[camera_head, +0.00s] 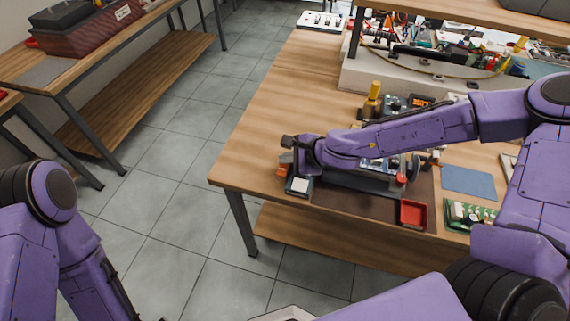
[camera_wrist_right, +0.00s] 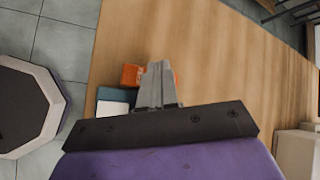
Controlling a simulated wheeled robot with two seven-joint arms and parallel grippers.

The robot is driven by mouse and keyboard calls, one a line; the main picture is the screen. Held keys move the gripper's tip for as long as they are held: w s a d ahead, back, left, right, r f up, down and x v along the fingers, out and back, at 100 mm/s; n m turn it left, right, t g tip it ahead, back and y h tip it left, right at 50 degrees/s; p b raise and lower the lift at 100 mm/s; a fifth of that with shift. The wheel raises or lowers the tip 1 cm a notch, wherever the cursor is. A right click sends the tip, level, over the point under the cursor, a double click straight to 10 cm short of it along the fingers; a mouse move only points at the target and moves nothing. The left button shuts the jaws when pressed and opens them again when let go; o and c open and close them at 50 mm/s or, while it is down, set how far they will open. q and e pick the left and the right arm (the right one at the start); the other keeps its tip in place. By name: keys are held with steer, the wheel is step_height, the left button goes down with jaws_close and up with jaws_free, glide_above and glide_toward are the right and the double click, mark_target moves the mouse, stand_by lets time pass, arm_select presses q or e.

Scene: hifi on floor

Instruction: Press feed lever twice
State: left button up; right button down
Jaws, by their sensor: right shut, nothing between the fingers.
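My right gripper (camera_head: 286,150) is at the left end of a dark machine (camera_head: 365,180) on the wooden workbench. In the right wrist view its grey fingers (camera_wrist_right: 157,82) are together and hold nothing. An orange part (camera_wrist_right: 132,75) shows just beside the fingertips, with a blue and white block (camera_wrist_right: 112,103) near it. In the head view the orange part (camera_head: 283,170) is below the gripper, beside a pale square pad (camera_head: 299,186). I cannot tell which part is the feed lever; my right arm hides much of the machine. My left arm is at lower left, its gripper out of view.
A red tray (camera_head: 413,213) lies on a dark mat near the bench's front edge. A blue mat (camera_head: 468,181) and green circuit board (camera_head: 470,216) lie to the right. A yellow-handled tool (camera_head: 372,100) stands behind my right arm. The bench's left side (camera_head: 275,100) is clear.

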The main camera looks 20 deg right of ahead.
mark_target(287, 166)
steer(key=shift+f+b, duration=0.7)
steer(key=shift+f, duration=0.05)
stand_by(0.8)
steer(key=shift+r, duration=0.1)
steer(key=shift+r+p, duration=1.1)
steer(key=shift+p, duration=0.1)
steer(key=shift+r, duration=0.1)
step_height(287, 166, up, 5)
steer(key=p, duration=0.5)
stand_by(1.9)
